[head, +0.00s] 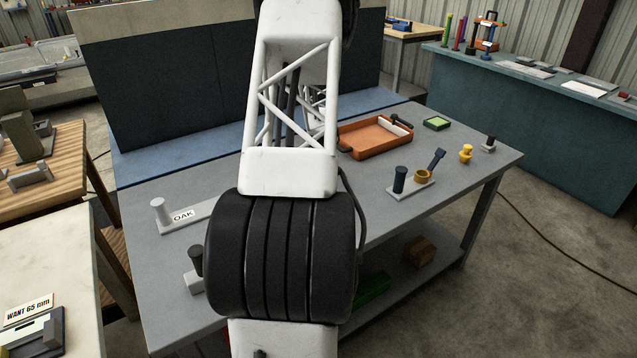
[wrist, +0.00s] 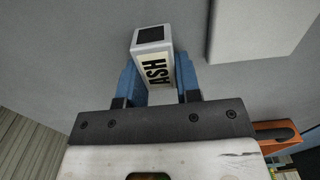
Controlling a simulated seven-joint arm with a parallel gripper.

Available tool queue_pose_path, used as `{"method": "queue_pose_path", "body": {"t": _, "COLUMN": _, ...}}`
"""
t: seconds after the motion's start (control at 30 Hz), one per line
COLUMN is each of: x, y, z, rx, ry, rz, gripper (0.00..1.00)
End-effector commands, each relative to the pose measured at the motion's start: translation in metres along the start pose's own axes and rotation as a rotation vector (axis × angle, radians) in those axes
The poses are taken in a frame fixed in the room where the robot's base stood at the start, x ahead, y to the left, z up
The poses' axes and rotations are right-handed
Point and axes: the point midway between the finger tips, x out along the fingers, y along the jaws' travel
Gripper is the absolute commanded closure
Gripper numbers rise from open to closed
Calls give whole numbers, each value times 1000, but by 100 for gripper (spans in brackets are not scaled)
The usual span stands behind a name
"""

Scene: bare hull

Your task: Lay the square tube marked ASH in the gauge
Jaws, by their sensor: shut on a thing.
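The square tube marked ASH (wrist: 154,68) shows in the wrist view, pale with a dark open end and black letters on the side facing the camera. My gripper (wrist: 157,76) is shut on it, a blue finger on each side. The tube's open end points away from my wrist. In the head view my own arm hides gripper and tube. A dark fixture (head: 42,335) with a card reading "WANT 65 mm" (head: 29,309) sits on the pale table at lower left; I cannot tell whether it is the gauge.
On the grey bench (head: 160,290) a pale piece marked OAK (head: 184,214) lies beside a pale peg (head: 160,211). An orange tray (head: 374,143), a green-topped block (head: 436,124), a dark cylinder (head: 400,179) and a yellow knob (head: 466,153) stand at the right. Bench room shows near the right-hand front edge.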

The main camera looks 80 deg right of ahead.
Motion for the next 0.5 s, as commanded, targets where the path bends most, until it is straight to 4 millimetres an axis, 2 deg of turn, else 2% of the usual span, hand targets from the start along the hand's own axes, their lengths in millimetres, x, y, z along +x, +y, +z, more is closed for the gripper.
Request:
{"method": "queue_pose_path", "body": {"t": 0.27, "x": -2, "y": 0, "z": 0, "rx": 0, "ry": 0, "rz": 0, "gripper": 96}}
{"method": "queue_pose_path", "body": {"t": 0.5, "x": -16, "y": 0, "z": 0, "rx": 0, "ry": 1, "rz": -1, "gripper": 96}}
